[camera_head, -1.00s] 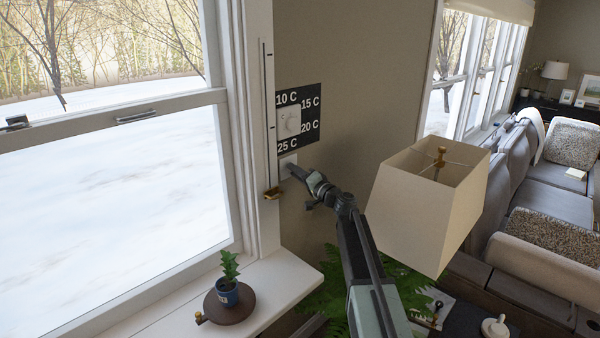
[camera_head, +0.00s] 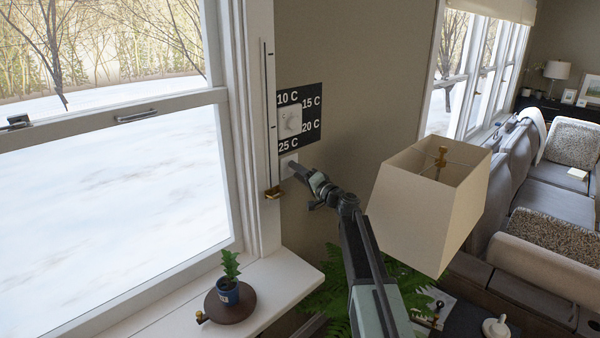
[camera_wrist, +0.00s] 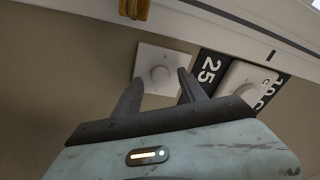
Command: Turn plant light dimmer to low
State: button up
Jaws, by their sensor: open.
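A small white wall plate (camera_head: 284,160) with a round knob sits on the wall below the thermostat; I take it for the dimmer. In the wrist view the dimmer's knob (camera_wrist: 160,75) is in plain sight, with its plate around it. My gripper (camera_wrist: 160,78) is open, with one finger on each side of the knob in that picture. I cannot tell whether the fingers touch it. In the head view my gripper (camera_head: 293,168) reaches the plate and hides part of it. The knob's setting is not readable.
A thermostat dial (camera_head: 290,121) with temperature labels is just above. A brass pointer (camera_head: 272,193) on a vertical scale is close to the left. A lampshade (camera_head: 428,205) stands right of my arm, above a fern (camera_head: 345,290). A potted plant (camera_head: 228,290) sits on the windowsill.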

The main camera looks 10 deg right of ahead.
jog(key=v, duration=0.7)
jog(key=shift+b, duration=0.4)
jog(key=shift+s, duration=0.1)
jog(key=s+a+f+n+g, duration=0.5)
jog(key=s+a+f+g, duration=0.3)
jog(key=s+a+f, duration=0.25)
jog(key=s+f+n+g+h, duration=0.2)
jog(key=s+f+g+h, duration=0.15)
jog(key=s+f, duration=0.7)
jog(key=s+d+f+g+h, duration=0.2)
jog(key=s+d+h, duration=0.1)
jog(key=s, duration=0.3)
jog(key=s+d+f+m+g+h, duration=0.1)
jog(key=s+d+f+g+h, duration=0.2)
jog(key=s+d, duration=0.2)
jog(key=s, duration=0.2)
jog(key=shift+s+d+f+h, duration=0.15)
jog(key=shift+s+f+h, duration=0.15)
jog(key=shift+h, duration=0.05)
